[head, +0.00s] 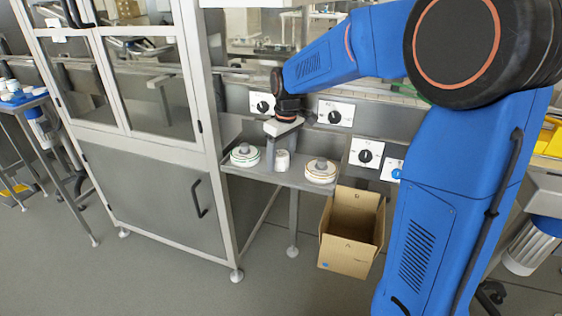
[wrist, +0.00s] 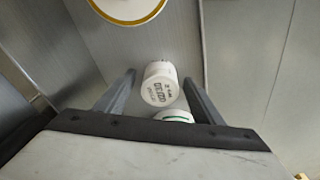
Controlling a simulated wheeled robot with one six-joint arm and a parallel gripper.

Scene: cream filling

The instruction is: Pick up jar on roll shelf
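The white jar (head: 282,160) stands on the grey roll shelf (head: 264,173) between two rolls. In the wrist view the jar (wrist: 160,84), with dark print on its label, shows between my two fingers. My gripper (head: 283,148) points down over the jar and is open. In the wrist view one finger of my gripper (wrist: 158,80) is on each side of the jar, with gaps showing. A white piece with a green line (wrist: 177,116) shows partly behind the gripper body; I cannot tell whether it is the green-edged roll.
A green-edged roll (head: 245,155) lies left of the jar, an orange-edged roll (head: 321,170) right of it. An open cardboard box (head: 347,257) is below the shelf's right end. A framed cabinet (head: 155,190) stands at the left. Control knobs (head: 366,155) line the panel behind.

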